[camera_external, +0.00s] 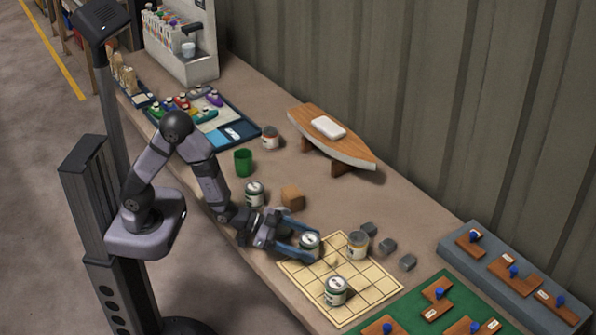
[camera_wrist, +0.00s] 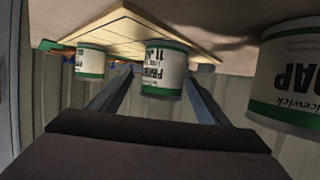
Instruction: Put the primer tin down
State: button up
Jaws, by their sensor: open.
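A white tin with green bands, the primer tin (camera_external: 309,241), stands upright at the near-left edge of the gridded board (camera_external: 355,262). In the wrist view, which is upside down, the tin (camera_wrist: 161,70) shows lettering that seems to read primer, and its base is at the board (camera_wrist: 120,28). I cannot tell whether it fully rests there. My gripper (camera_external: 312,245) is open, with one finger on each side of the tin. The wrist view also shows both fingers (camera_wrist: 160,84) spread around it.
A similar tin (camera_external: 335,291) stands on the board, also in the wrist view (camera_wrist: 90,63). Dark blocks (camera_external: 387,246) lie beyond the board.

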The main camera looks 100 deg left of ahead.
jog(key=shift+a+p+x, duration=0.2)
jog(key=shift+p+x, duration=0.25)
jog(key=shift+x, duration=1.95)
jog(key=c, duration=1.5)
jog(key=shift+o, duration=0.2)
jog(key=shift+r, duration=0.1)
notch_tip(320, 180, up, 10)
